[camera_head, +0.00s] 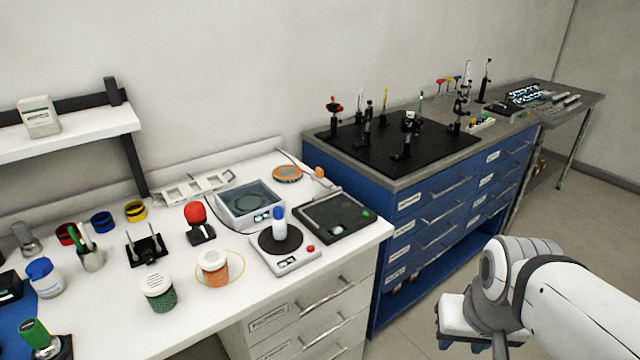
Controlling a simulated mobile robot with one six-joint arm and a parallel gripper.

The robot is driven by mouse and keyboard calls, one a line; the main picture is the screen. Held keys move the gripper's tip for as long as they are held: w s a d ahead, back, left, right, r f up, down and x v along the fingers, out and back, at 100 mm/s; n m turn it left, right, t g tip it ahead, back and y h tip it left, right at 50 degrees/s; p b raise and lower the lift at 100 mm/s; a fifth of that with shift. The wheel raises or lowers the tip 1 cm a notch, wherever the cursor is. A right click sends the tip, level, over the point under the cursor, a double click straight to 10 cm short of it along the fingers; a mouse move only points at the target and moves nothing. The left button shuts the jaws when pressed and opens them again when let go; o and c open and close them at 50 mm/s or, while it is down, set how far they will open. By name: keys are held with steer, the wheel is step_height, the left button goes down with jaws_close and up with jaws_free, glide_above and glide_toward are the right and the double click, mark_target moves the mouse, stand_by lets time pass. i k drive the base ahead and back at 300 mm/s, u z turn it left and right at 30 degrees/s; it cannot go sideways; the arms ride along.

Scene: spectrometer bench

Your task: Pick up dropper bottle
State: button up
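A small white bottle with a blue cap (280,229), which looks like the dropper bottle, stands upright on the round dark pan of a white balance (287,266) near the front right of the white bench. My gripper (463,342) is at the lower right, off the bench and well to the right of the bottle. It hangs over the floor in front of the blue drawer cabinet. Its fingers are small and partly hidden by my arm, so I cannot tell whether it is open or shut. Nothing shows in it.
A black flat device (336,214) lies right of the balance, and a grey basin device (249,204) lies behind. A jar of orange grains (214,268) and a jar of green grains (158,292) stand to the left. The blue cabinet (400,230) adjoins on the right.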

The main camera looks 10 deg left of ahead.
mark_target(279, 227)
steer(key=u, duration=0.3)
steer(key=i, duration=1.05)
steer(key=u, duration=0.7)
